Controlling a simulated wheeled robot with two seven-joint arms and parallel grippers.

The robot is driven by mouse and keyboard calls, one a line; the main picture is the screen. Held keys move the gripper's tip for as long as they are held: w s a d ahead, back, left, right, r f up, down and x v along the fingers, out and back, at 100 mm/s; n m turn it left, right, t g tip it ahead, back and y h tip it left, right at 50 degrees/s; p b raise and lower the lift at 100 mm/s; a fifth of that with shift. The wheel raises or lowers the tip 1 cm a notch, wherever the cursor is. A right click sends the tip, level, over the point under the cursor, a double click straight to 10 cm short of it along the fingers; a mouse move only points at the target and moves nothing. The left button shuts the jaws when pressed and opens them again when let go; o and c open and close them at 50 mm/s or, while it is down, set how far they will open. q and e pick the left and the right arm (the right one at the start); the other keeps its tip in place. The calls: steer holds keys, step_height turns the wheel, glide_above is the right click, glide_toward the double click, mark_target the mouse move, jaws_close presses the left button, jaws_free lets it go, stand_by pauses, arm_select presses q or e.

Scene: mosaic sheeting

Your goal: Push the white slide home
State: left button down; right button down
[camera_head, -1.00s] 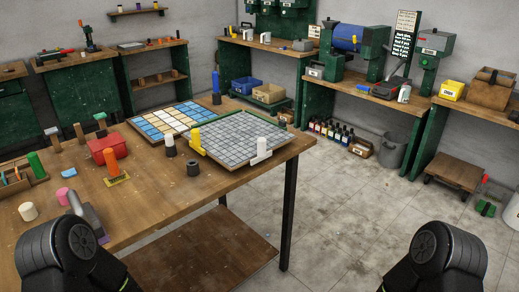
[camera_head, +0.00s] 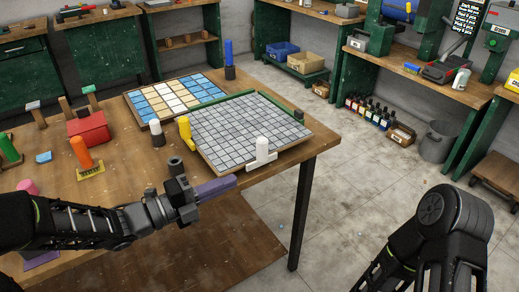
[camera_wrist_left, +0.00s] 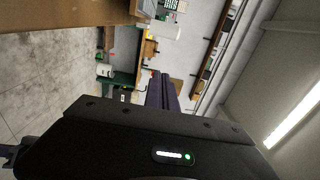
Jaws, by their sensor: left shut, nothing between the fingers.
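The white slide (camera_head: 262,150) stands at the near right edge of the grey gridded sheet (camera_head: 235,128), its upright knob rising above a flat white foot. A yellow slide (camera_head: 185,132) stands at the sheet's left side. My left gripper (camera_head: 234,181) has purple fingers, shut and empty, in front of the table's near edge. Its tips point right, left of and nearer than the white slide, with a visible gap between them. The fingers (camera_wrist_left: 163,92) also show together in the left wrist view. My right arm is at the lower right; its gripper is out of view.
A dark round piece (camera_head: 175,164) stands close behind my left gripper. A white-topped post (camera_head: 157,133) and a blue-topped post (camera_head: 229,60) stand beside the sheet. A blue, white and tan tile panel (camera_head: 175,95) lies behind. Floor is open right of the table.

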mark_target(258, 150)
arm_select(q)
steer(key=w+d+p, duration=0.1)
steer(key=w+d, duration=0.1)
steer(key=w+d+p, duration=0.1)
steer(key=w+d, duration=0.1)
steer(key=w, duration=0.1)
steer(key=w+d+p, duration=0.1)
steer(key=w+d, duration=0.2)
steer(key=shift+w+r, duration=0.1)
steer(key=shift+w, duration=0.1)
steer(key=shift+w+a, duration=0.15)
steer(key=shift+w, duration=0.25)
steer(key=shift+w+a+f+b, duration=0.35)
steer(key=shift+w+a+b, duration=0.3)
steer(key=shift+b, duration=0.35)
steer(key=shift+w+r, duration=0.15)
steer(key=shift+w, duration=0.1)
steer(key=shift+a+r, duration=0.15)
